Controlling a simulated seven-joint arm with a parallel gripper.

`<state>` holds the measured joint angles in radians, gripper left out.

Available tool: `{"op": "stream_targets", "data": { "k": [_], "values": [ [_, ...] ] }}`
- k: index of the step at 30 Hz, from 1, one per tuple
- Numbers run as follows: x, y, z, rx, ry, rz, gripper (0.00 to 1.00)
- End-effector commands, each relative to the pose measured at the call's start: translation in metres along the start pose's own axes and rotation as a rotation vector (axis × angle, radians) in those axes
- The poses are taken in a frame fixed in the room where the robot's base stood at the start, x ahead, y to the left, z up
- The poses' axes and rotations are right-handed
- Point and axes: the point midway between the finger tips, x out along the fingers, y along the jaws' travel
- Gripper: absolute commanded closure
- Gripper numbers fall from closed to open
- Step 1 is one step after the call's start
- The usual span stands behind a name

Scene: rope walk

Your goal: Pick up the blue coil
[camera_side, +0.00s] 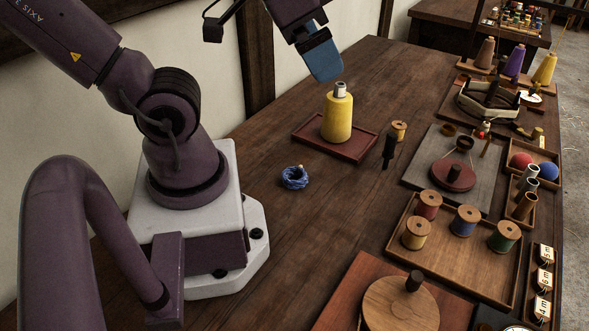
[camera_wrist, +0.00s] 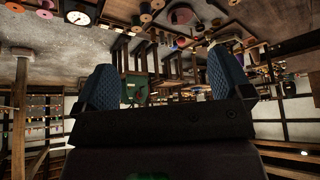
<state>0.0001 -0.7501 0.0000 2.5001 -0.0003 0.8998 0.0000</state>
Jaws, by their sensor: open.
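The blue coil (camera_side: 295,178) is a small wound bundle of rope lying on the bare wooden table, to the right of my base in the side view. My gripper (camera_side: 321,56) is high above the table, up and slightly right of the coil and well apart from it. One blue finger shows there. In the wrist view both blue-padded fingers of my gripper (camera_wrist: 160,80) stand wide apart with nothing held between them. The coil is not visible in the wrist view.
Trays of spools (camera_side: 466,250) fill the right side. Table around the coil is clear.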

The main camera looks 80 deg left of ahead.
Motion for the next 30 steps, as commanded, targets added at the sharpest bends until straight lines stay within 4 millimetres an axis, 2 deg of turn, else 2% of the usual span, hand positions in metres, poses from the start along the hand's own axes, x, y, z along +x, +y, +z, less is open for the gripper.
{"op": "stream_targets", "data": {
  "k": [14, 16, 24, 26, 30],
  "values": [
    [0.000, 0.000, 0.000, 0.000, 0.000, 0.000, 0.03],
    [0.000, 0.000, 0.000, 0.000, 0.000, 0.000, 0.10],
    [0.000, 0.001, 0.000, 0.004, -0.001, 0.001, 0.10],
    [0.004, 0.002, 0.001, 0.009, -0.020, 0.004, 0.10],
    [0.028, 0.007, 0.005, 0.033, -0.140, 0.014, 0.10]
  ]
}}
